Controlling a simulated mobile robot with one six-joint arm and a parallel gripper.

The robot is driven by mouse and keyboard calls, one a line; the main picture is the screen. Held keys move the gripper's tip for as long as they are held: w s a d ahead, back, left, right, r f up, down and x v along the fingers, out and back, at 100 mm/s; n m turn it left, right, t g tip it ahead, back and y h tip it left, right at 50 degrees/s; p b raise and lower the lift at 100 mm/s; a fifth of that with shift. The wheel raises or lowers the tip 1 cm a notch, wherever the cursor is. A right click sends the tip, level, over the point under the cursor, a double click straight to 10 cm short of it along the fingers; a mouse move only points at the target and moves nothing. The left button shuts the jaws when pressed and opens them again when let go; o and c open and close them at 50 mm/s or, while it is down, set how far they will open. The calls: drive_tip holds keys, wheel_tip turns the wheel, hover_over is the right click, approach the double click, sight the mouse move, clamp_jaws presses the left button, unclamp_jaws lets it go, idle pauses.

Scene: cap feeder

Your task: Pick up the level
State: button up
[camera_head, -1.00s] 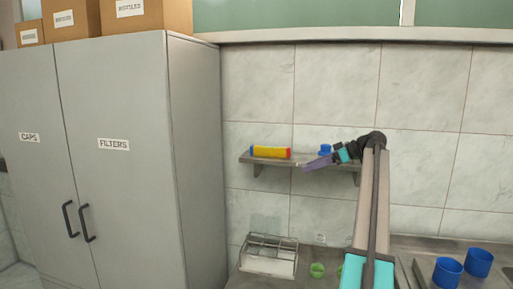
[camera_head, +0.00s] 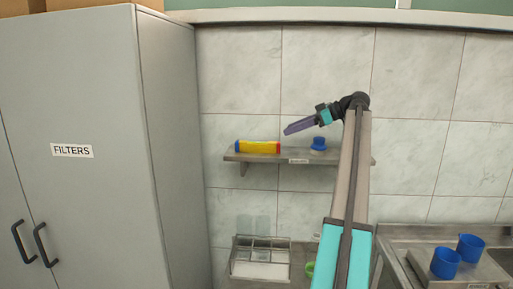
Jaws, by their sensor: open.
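My gripper (camera_head: 287,131) is purple and points left and slightly down. It hangs above the shelf, just right of and a little higher than the level, apart from it in the picture. It is open with nothing seen between its jaws.
A blue cap-like object (camera_head: 318,144) stands on the shelf right of the level, below my gripper. A grey cabinet (camera_head: 170,150) stands at the left. Below are a divided tray (camera_head: 262,270), a green cup (camera_head: 310,268) and two blue cups (camera_head: 445,263).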

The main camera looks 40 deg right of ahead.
approach(262, 142)
drive_tip(key=x, duration=0.3)
drive_tip(key=shift+w+a+r+b, duration=0.1)
drive_tip(key=shift+w+r+b, duration=0.2)
drive_tip(key=shift+w, duration=0.15)
drive_tip(key=shift+w+a+f, duration=0.1)
drive_tip(key=shift+w+f, duration=0.2)
drive_tip(key=shift+w, duration=0.05)
drive_tip(key=shift+w+a, duration=0.1)
drive_tip(key=shift+p+x, duration=1.65)
drive_tip(key=shift+x, duration=0.85)
drive_tip(key=shift+f, duration=0.1)
